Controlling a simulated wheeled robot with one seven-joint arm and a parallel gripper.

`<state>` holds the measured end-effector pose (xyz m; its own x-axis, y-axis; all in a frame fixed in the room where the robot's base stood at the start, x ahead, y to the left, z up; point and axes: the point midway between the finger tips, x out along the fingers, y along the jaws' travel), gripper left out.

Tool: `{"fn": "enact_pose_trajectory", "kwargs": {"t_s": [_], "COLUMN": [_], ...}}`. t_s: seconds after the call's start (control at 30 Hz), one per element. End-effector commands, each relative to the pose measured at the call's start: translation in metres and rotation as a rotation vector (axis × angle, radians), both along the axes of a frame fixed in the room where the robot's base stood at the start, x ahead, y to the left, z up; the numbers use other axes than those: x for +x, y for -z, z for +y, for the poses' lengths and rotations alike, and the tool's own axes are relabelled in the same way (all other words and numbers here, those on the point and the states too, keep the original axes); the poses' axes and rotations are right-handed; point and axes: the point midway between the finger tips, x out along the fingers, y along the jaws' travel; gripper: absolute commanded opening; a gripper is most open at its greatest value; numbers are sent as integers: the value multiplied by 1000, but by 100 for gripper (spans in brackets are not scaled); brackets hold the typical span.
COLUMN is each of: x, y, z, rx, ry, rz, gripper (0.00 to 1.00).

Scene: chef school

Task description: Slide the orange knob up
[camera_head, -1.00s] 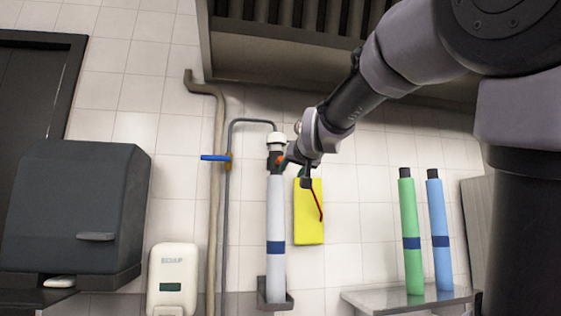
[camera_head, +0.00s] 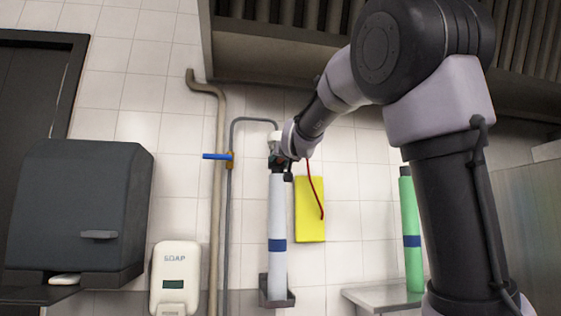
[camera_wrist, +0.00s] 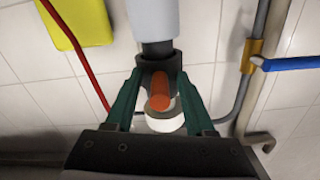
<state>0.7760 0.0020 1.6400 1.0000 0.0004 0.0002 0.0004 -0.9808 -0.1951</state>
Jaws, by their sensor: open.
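The orange knob (camera_wrist: 160,92) sticks out from a black collar (camera_wrist: 158,66) on a white wall-mounted tube. In the wrist view it lies between the two green fingers of my open gripper (camera_wrist: 158,82), one on each side; I cannot tell whether they touch it. In the head view the white tube (camera_head: 277,210) stands upright with a blue band, and my gripper (camera_head: 286,165) is at its top. There the knob is mostly hidden by my gripper.
A pipe with a blue lever (camera_head: 216,156) runs left of the tube. A yellow board (camera_head: 310,225) with a red cord in front hangs to its right. A green roll (camera_head: 411,230) stands on a shelf further right. A soap dispenser (camera_head: 174,275) is lower left.

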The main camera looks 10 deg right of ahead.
Motion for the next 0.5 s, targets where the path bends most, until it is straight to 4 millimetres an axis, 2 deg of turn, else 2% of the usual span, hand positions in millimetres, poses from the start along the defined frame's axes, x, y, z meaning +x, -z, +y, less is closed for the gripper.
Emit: {"fn": "enact_pose_trajectory", "kwargs": {"t_s": [0.3,0.43,0.47,0.5], "x": [2,2,2,2], "y": [0,0,0,0], "z": [0,0,0,0], "rx": [0,0,0,0], "ry": [0,0,0,0], "rz": [0,0,0,0], "gripper": [55,5,0,0]}}
